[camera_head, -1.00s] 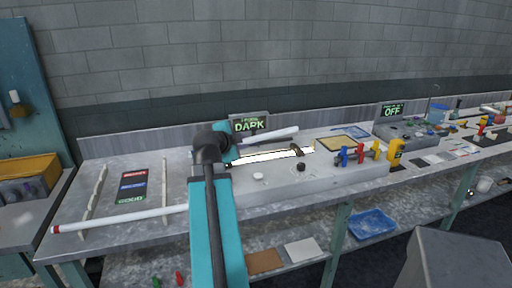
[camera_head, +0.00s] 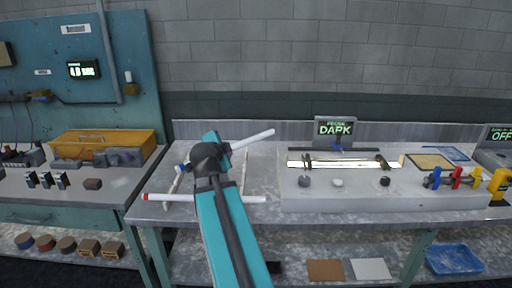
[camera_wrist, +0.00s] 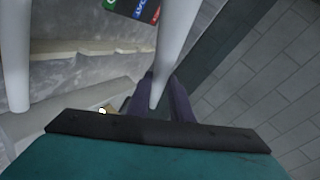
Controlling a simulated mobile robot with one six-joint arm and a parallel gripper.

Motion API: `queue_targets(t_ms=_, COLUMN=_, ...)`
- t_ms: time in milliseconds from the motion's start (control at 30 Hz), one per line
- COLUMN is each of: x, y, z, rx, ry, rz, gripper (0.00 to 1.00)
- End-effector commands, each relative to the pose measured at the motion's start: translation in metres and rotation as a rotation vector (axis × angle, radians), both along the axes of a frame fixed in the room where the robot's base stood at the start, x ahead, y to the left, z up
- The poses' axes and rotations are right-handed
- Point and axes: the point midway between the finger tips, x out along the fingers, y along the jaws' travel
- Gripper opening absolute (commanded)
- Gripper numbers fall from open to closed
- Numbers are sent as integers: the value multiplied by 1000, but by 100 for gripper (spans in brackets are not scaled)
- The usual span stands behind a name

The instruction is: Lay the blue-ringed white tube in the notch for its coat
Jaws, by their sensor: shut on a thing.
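The blue-ringed white tube (camera_head: 252,139) slants across my arm's end in the head view, its blue end at the lower left. My gripper (camera_wrist: 161,88) is shut on it in the wrist view, where the tube (camera_wrist: 176,35) runs up out of frame. The tube appears raised above the bench. Two pale notched rails (camera_head: 245,170) (camera_wrist: 75,47) stand on the bench left of centre. A red-ringed white tube (camera_head: 180,197) lies across them near the front edge; a white tube (camera_wrist: 15,60) also shows at the left in the wrist view. My arm hides part of the rails.
A label board (camera_wrist: 138,8) with green, blue and red strips lies between the rails. Right of them stands a grey bench unit (camera_head: 420,199) with a bright strip, knobs and a display (camera_head: 335,128) reading DARK. A yellow toolbox (camera_head: 105,146) sits on the left bench.

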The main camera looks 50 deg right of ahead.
Motion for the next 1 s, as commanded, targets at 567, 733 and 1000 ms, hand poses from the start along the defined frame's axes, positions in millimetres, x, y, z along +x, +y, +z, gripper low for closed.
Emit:
queue_targets(t_ms=567, x=120, y=195, z=-23, rx=4, ry=5, rz=402, gripper=0)
queue_targets(t_ms=733, x=145, y=262, z=-28, rx=6, ry=6, rz=537, gripper=0)
queue_targets(t_ms=1000, x=175, y=373, z=-32, rx=7, ry=4, rz=776, gripper=0)
